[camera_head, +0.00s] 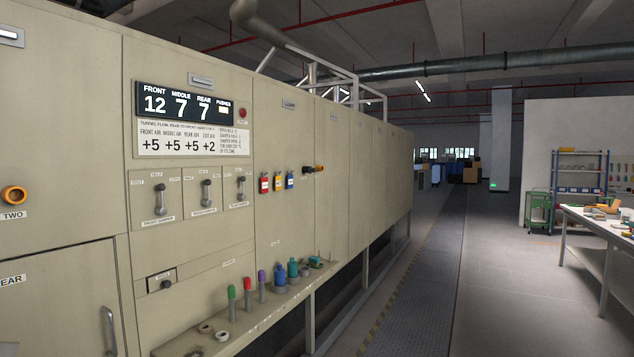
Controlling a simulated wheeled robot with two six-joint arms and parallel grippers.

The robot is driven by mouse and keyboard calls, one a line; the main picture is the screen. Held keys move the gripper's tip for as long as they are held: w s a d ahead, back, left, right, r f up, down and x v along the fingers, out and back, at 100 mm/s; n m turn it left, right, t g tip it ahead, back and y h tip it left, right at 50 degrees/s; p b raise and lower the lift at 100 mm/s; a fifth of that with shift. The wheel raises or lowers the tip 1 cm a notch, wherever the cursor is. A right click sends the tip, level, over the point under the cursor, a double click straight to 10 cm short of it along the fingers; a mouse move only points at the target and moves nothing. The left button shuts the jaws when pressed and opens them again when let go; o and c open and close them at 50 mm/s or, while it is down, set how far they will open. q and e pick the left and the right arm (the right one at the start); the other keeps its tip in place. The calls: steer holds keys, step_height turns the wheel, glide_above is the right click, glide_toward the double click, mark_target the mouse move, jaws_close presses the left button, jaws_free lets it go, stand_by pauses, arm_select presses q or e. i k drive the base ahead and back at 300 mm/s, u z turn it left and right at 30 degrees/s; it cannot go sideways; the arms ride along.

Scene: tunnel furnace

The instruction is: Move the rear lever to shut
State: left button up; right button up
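Three small levers stand in a row on the beige furnace panel, left of centre in the head view. Each sits on its own pale plate with small lettering. The left lever (160,199) has a plate whose label seems to read front damper. The middle lever (206,193) is beside it. The right lever (241,188) has a label too small to read surely; by its place in the row it appears to be the rear lever. All three look roughly upright, with dark knobs at the top. Neither of my grippers is in view.
A display (190,105) above the levers reads front 12, middle 7, rear 7. A ledge (225,335) below holds several coloured handles and rings. Red, yellow and blue tags (277,182) hang to the right. The aisle floor (500,280) is clear; a workbench (600,228) stands far right.

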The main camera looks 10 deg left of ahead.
mark_target(240, 196)
steer(key=z, duration=0.8)
steer(key=i, duration=1.95)
steer(key=u, duration=0.8)
steer(key=i, duration=0.9)
steer(key=u, duration=0.9)
